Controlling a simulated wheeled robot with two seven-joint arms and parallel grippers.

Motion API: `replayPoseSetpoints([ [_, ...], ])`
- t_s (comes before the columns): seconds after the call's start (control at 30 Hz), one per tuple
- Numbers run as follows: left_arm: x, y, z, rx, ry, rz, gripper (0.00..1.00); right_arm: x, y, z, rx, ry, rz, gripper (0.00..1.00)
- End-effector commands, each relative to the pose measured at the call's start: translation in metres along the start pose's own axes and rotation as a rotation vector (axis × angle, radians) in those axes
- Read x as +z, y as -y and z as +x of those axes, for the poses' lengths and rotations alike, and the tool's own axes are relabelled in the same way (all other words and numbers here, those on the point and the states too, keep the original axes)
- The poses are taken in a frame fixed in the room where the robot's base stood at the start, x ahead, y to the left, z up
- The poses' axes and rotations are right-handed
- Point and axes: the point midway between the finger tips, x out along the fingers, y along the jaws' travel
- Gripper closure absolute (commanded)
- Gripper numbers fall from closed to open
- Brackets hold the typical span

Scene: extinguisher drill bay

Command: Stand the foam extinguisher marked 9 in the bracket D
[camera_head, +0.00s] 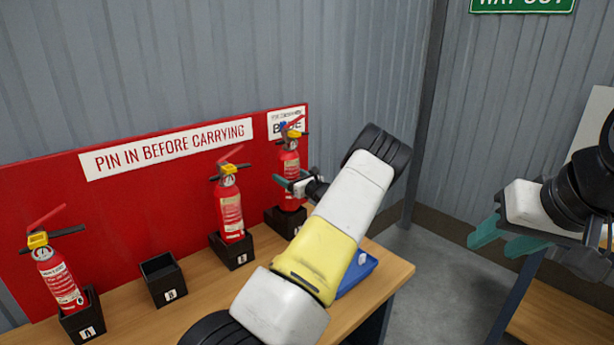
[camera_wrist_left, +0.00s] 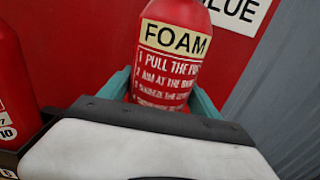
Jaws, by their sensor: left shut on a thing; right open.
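A red extinguisher (camera_head: 290,162) with a yellow collar stands upright at the far right bracket (camera_head: 282,222). That bracket's letter is hidden by my arm. In the left wrist view this extinguisher (camera_wrist_left: 172,65) shows a FOAM label; its number is not visible. My left gripper (camera_head: 292,188) is shut around its body, with a teal finger on each side. Its base appears to be in or just over the bracket; I cannot tell whether it is seated. My right gripper (camera_head: 505,242) is open and empty, at the right, away from the bench.
Bracket A (camera_head: 82,325) holds an extinguisher (camera_head: 60,280). Bracket B (camera_head: 165,282) is empty. A third bracket (camera_head: 235,255) holds another extinguisher (camera_head: 230,207). A blue tray (camera_head: 362,268) lies partly behind my left arm. The red board (camera_head: 130,200) stands close behind the brackets.

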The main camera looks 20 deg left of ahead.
Motion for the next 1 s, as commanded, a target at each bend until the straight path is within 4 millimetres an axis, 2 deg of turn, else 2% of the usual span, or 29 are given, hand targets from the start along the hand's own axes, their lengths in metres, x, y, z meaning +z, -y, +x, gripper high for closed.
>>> replayPoseSetpoints([
  [0.03, 0.0064, 0.0005, 0.0014, 0.001, 0.012, -0.004, 1.00, 0.0000, 0.0000, 0.0000, 0.000, 0.000, 0.000, 0.56],
  [1.0, 0.0117, -0.0002, 0.0007, 0.001, 0.012, -0.004, 1.00, 0.0000, 0.0000, 0.0000, 0.000, 0.000, 0.000, 0.56],
])
